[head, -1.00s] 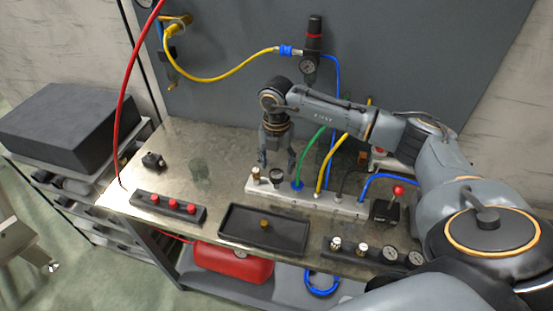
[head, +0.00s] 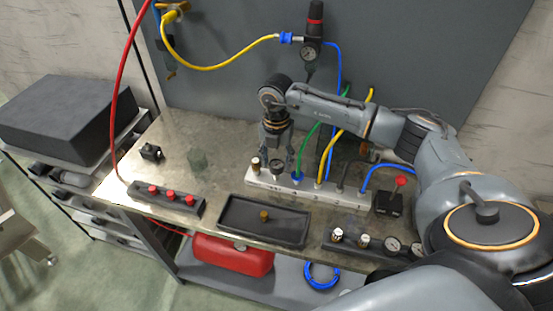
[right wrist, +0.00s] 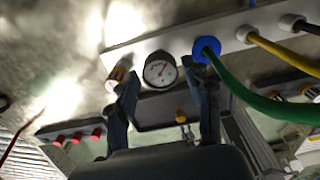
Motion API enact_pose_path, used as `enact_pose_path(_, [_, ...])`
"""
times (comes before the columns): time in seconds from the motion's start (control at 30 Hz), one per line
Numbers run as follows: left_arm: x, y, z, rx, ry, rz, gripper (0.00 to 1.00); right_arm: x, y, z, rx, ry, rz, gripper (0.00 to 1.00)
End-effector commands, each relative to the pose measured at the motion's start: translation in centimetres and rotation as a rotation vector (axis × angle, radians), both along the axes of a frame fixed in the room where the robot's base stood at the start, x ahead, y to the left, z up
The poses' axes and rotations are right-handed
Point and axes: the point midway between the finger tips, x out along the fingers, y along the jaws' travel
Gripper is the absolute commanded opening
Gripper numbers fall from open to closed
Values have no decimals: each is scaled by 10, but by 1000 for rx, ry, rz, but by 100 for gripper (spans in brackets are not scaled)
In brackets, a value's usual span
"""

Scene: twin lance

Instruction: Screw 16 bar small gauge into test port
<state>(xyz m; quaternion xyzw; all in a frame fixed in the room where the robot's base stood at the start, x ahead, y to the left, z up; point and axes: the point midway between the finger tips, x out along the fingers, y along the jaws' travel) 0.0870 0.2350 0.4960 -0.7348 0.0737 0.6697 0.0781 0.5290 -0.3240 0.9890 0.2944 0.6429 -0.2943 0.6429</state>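A small round gauge with a white dial (right wrist: 160,70) stands at the left part of the white port block (head: 335,195), beside a brass fitting (right wrist: 117,76). The gauge also shows in the head view (head: 276,168). My right gripper (right wrist: 160,75) is open, with one finger on each side of the gauge and gaps visible between fingers and dial. The head view shows the right gripper (head: 277,150) over the block. Two more small gauges (head: 393,245) sit in the black rack at the front right. The dial ranges are too small to read. My left gripper is not in view.
Green (head: 308,148), yellow, black and blue hoses rise from the block to the right of the gauge. A black tray (head: 240,228) with a brass piece (head: 264,215) lies in front. A red-knob strip (head: 150,200) and red-topped lever (head: 399,182) stand nearby.

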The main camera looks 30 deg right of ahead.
Motion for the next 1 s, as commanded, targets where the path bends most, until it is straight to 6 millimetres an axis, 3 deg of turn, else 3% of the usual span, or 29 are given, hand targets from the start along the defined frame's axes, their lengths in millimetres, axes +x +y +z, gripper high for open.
enact_pose_path(0.27, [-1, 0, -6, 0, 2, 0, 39, 0, 0, -2, -1, -1, 70, 51])
enact_pose_path(1.0, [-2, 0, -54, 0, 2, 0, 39, 0, 0, -2, -1, -1, 1130, 51])
